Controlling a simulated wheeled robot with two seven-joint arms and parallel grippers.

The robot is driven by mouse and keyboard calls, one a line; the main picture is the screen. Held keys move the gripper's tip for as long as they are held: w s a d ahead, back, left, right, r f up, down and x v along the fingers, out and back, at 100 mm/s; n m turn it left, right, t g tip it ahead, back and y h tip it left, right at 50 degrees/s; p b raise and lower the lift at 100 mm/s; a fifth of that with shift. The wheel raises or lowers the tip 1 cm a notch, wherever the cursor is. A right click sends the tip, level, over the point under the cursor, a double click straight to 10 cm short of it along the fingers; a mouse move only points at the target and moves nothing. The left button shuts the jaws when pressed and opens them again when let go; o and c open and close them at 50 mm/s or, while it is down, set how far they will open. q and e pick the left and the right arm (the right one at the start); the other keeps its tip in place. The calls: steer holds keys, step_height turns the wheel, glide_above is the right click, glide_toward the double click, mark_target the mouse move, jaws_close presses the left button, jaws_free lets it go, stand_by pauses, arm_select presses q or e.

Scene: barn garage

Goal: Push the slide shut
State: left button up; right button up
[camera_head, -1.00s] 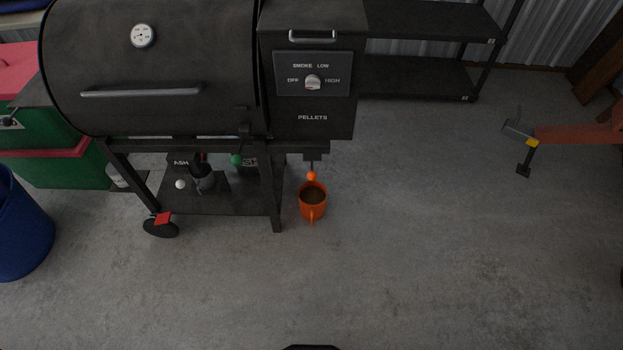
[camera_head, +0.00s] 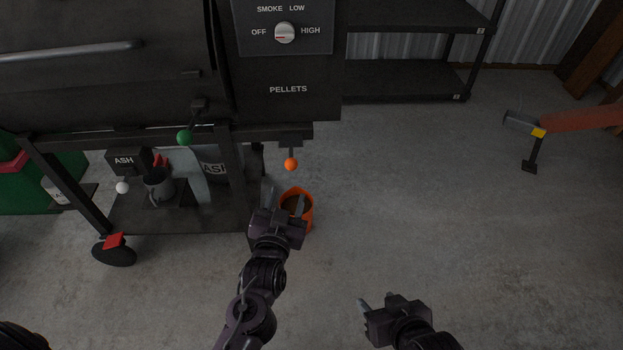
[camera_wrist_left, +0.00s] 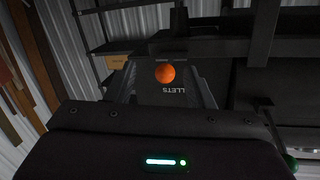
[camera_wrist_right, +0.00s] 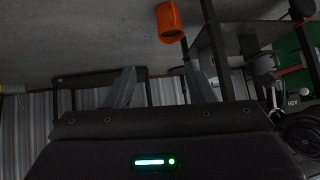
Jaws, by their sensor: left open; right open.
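An orange ball knob (camera_head: 291,164) sits on a short rod under the pellet hopper (camera_head: 288,90) of the black grill; I take it as the slide's handle. How far the slide is out cannot be told. My left gripper (camera_head: 284,202) is open, just in front of and below the knob in the head view. In the left wrist view the knob (camera_wrist_left: 165,73) appears between its two fingers, with no contact visible. My right gripper (camera_head: 380,302) is open and empty, lower right over bare floor.
An orange bucket (camera_head: 308,212) stands on the floor below the knob, partly hidden by my left gripper. A green knob (camera_head: 185,138) and a white knob (camera_head: 122,187) are further left on the grill. A black shelf (camera_head: 400,83) stands behind.

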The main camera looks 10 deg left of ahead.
mark_target(290, 169)
arm_select(q)
steer(key=r, duration=0.1)
steer(key=w+r+t, duration=0.1)
steer(key=r, duration=0.1)
steer(key=shift+a+b, duration=0.2)
steer(key=shift+b, duration=0.1)
steer(key=w+b, duration=0.1)
steer(key=w, duration=0.6)
steer(key=shift+a+b, duration=0.2)
steer(key=shift+b, duration=0.1)
steer(key=shift+w, duration=0.2)
arm_select(e)
steer(key=w+r+t+y, duration=0.1)
steer(key=w+r+t, duration=0.2)
steer(key=r, duration=0.4)
steer(key=w+a+r+t+y, duration=0.1)
steer(key=w+r+t, duration=0.3)
steer(key=r, duration=0.4)
arm_select(q)
jaws_close()
